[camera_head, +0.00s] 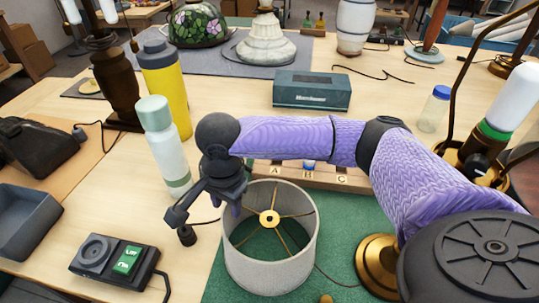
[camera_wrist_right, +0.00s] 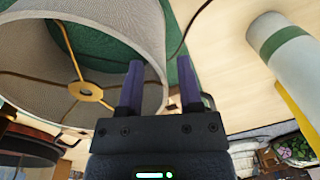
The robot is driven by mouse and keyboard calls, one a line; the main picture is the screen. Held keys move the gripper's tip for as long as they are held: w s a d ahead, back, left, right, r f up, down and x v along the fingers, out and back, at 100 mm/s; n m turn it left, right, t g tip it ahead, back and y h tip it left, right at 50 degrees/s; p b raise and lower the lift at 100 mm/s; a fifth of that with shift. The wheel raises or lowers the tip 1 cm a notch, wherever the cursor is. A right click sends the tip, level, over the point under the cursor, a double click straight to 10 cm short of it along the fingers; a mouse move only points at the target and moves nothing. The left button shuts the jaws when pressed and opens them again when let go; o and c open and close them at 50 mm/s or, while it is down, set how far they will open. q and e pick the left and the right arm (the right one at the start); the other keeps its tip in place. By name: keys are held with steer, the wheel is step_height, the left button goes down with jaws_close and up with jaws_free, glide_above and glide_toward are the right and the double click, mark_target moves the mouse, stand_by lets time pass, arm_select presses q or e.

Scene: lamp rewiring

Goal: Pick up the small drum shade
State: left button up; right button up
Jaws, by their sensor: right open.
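The small drum shade (camera_head: 238,262) is a grey fabric cylinder with a brass spoke ring inside, standing on the green mat. In the right wrist view the shade (camera_wrist_right: 150,45) fills the upper left, with its open end and spokes showing. My right gripper (camera_head: 226,207) is at the shade's left rim in the head view. In the right wrist view its purple fingers (camera_wrist_right: 160,75) are apart. The left finger overlaps the shade's inner wall and the right one lies outside, so the rim appears between them. Contact cannot be told. My left gripper is not in view.
A white-green bottle (camera_head: 165,145) and a yellow bottle (camera_head: 168,85) stand left of the arm. A switch box (camera_head: 113,262) lies front left. A brass lamp base (camera_head: 376,265) stands right of the shade. A lettered wooden block (camera_head: 340,178) lies behind it.

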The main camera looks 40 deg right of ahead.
mark_target(229, 222)
step_height(229, 222, down, 4)
steer(key=shift+w+f+b, duration=0.1)
steer(key=shift+w+b, duration=0.05)
steer(key=shift+b, duration=0.45)
jaws_close()
stand_by(0.9)
